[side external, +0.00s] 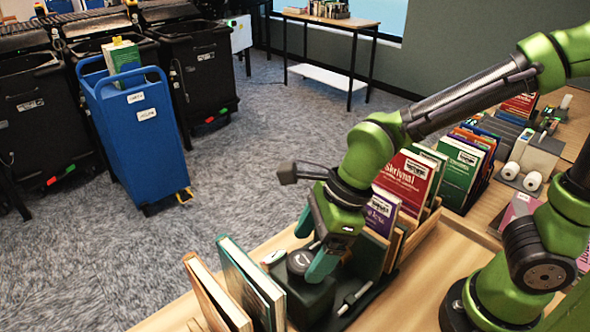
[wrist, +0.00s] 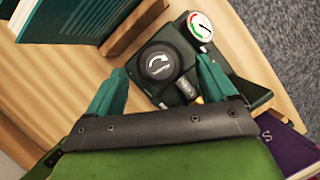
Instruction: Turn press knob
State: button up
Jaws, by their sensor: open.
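The press knob (wrist: 158,65) is a round black dial with a white curved arrow, on top of a dark green press box (side external: 310,300). In the side external view the knob (side external: 299,262) shows between my gripper's fingers. My gripper (wrist: 160,82) has two teal fingers, open, one at each side of the knob in the wrist view. It points down close above the box in the side external view (side external: 314,245). I cannot tell whether the fingers touch the knob. A round gauge (wrist: 200,27) with red and green marks sits at the box's far corner in the wrist view.
Books stand close to the box: a teal one (side external: 250,285) and a tan one (side external: 213,295) at left, and a red one (side external: 405,180) among a row at right. A dark bar with a silver handle (side external: 355,297) lies beside the box. A blue bin (side external: 135,135) stands on the carpet.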

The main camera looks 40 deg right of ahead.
jog(key=v, duration=1.4)
jog(key=shift+a, duration=0.1)
jog(key=n+g+h, duration=0.2)
jog(key=n+h, duration=0.2)
jog(key=n, duration=0.8)
send_over(304, 259)
notch_tip(304, 259, down, 15)
jog(key=shift+f, duration=0.1)
